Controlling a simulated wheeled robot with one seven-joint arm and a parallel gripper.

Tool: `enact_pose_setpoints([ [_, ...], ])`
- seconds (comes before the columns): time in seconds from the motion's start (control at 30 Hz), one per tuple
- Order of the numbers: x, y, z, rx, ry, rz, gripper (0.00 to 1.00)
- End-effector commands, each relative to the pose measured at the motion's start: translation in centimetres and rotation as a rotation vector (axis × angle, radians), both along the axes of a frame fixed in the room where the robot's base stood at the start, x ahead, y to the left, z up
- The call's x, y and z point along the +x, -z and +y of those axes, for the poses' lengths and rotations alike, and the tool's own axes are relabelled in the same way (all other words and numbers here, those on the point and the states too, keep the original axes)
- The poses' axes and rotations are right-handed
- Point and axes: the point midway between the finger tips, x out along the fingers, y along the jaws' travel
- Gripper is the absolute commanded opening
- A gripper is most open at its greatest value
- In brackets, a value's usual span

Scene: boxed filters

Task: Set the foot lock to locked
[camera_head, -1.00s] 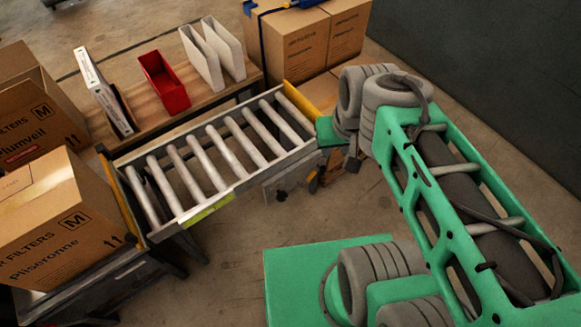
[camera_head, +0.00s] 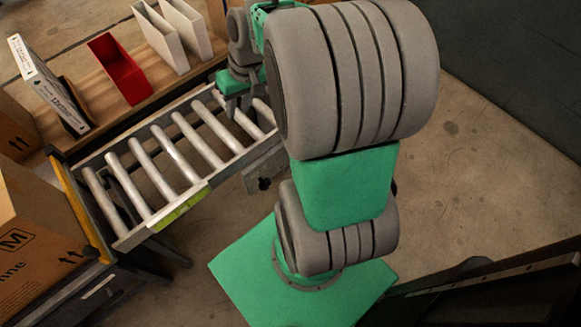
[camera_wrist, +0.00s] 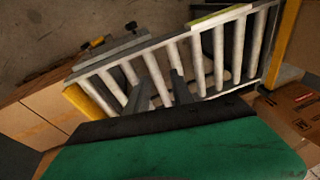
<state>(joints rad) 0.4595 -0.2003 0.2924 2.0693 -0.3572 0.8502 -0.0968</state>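A small yellow-orange part with dark ends (camera_wrist: 97,43) shows beside the roller conveyor's side in the wrist view; it may be the foot lock, but its setting cannot be told. A dark knob (camera_wrist: 130,26) is near it, and a dark knob on the conveyor's side panel also shows in the head view (camera_head: 264,184). The yellow-orange part is not visible in the head view now. My gripper (camera_head: 238,108) is above the right end of the conveyor rollers, fingers pointing down. In the wrist view its two dark fingers (camera_wrist: 161,76) are apart with nothing between them.
The roller conveyor (camera_head: 187,207) spans the left middle. Behind it a wooden bench (camera_head: 90,96) holds a red bin (camera_head: 120,70), white holders (camera_head: 160,38) and a white filter box (camera_head: 45,80). A cardboard box (camera_head: 35,235) stands at the left. Open floor (camera_head: 480,170) lies at the right.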

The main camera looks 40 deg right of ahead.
Motion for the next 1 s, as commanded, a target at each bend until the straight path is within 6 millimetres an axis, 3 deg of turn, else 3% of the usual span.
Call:
enact_pose_setpoints([
  [0.03, 0.7, 8.5, -3.6, 0.064, 0.040, 0.014, 0.28],
  [0.1, 1.0, 15.3, -8.0, 0.155, 0.076, -0.001, 0.28],
  [0.2, -0.2, 24.8, -14.1, 0.283, 0.135, -0.062, 0.28],
  [0.3, -2.5, 32.3, -18.5, 0.383, 0.191, -0.148, 0.28],
  [0.33, -3.3, 33.9, -19.4, 0.406, 0.207, -0.173, 0.28],
  [0.43, -5.0, 37.0, -21.3, 0.451, 0.237, -0.239, 0.28],
  [0.57, -5.6, 38.2, -21.8, 0.471, 0.249, -0.270, 0.28],
  [1.0, -2.2, 43.1, -18.5, 0.469, 0.250, -0.268, 0.28],
])
